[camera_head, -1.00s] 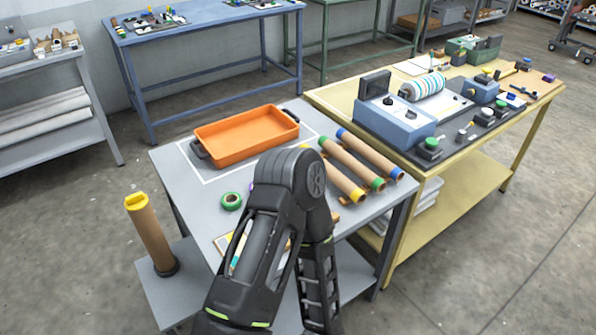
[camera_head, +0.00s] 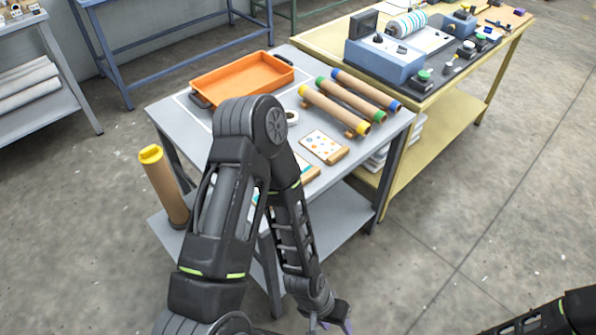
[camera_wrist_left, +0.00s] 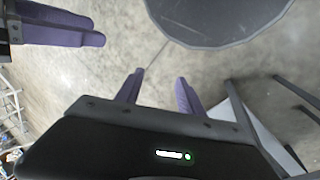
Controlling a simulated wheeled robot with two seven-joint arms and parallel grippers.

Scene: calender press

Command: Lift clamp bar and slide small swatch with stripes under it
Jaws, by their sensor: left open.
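In the head view, a dotted swatch (camera_head: 320,143) with a wooden strip along its near edge lies on the grey table. Another swatch (camera_head: 307,172) lies nearer, mostly hidden behind my left arm, so I cannot tell its pattern. I cannot make out the clamp bar. The blue-grey press (camera_head: 385,62) stands on the yellow table. My left gripper (camera_head: 330,322) hangs low at the bottom edge, in front of the grey table. In the left wrist view its purple fingers (camera_wrist_left: 158,92) are apart and empty over the floor. Other purple fingers (camera_wrist_left: 65,25), apparently my right gripper's, show top left.
An orange tray (camera_head: 240,82) and several cardboard tubes (camera_head: 345,106) lie on the grey table (camera_head: 165,112). A yellow-capped tube (camera_head: 165,188) stands at left.

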